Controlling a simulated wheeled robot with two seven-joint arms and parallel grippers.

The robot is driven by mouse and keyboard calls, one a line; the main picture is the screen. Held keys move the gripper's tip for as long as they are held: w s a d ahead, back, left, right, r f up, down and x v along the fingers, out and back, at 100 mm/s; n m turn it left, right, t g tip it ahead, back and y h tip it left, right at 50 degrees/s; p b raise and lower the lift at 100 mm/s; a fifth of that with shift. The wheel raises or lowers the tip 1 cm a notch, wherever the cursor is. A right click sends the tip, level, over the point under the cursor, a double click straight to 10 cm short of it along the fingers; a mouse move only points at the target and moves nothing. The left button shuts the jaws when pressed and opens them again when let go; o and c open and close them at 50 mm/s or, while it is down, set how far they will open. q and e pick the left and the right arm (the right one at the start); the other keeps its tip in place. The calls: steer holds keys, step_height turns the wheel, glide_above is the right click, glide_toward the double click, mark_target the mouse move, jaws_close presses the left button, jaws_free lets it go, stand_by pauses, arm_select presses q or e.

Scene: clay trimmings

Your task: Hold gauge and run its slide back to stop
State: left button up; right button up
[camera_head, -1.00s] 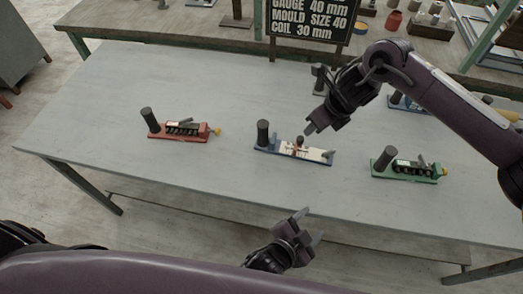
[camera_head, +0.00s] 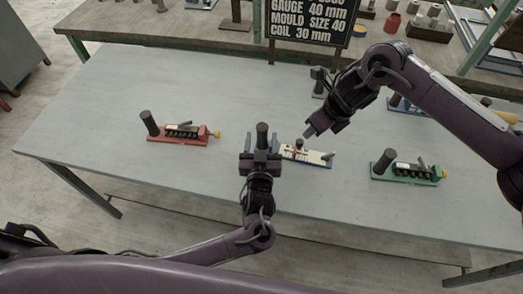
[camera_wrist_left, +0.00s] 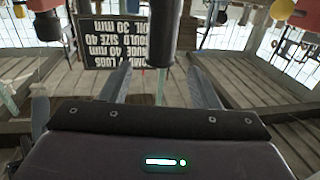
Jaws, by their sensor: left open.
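The gauge (camera_head: 313,157) lies on the grey table, with a blue base, a white face and a black upright handle (camera_head: 262,130) at its left end. Its slide (camera_head: 299,146) has a dark knob and sits near the middle of the face. My left gripper (camera_head: 261,150) is open at the handle, a finger to each side of it, and hides the gauge's left end. In the left wrist view the dark handle (camera_wrist_left: 161,25) shows between the open fingers. My right gripper (camera_head: 312,133) hangs above and behind the slide; its jaw opening is unclear.
A red device (camera_head: 178,136) stands to the left and a green one (camera_head: 405,170) to the right, each with a black handle. A sign (camera_head: 308,20) reading gauge 40 mm stands behind. The table's left and front areas are clear.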

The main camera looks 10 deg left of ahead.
arm_select(q)
steer(key=shift+w+a, duration=0.15)
steer(key=shift+w, duration=0.65)
steer(key=shift+w+a, duration=0.1)
steer(key=shift+w, duration=0.7)
jaws_close()
arm_select(e)
steer(key=shift+o, duration=0.7)
steer(key=shift+f, duration=0.1)
steer(key=s+d+f+n+t+y, duration=0.1)
steer(key=d+f+n+t+y, duration=0.1)
steer(key=d+f+n+y, duration=0.5)
steer(key=m+y, duration=0.3)
glide_above(301, 155)
step_height(301, 155, down, 3)
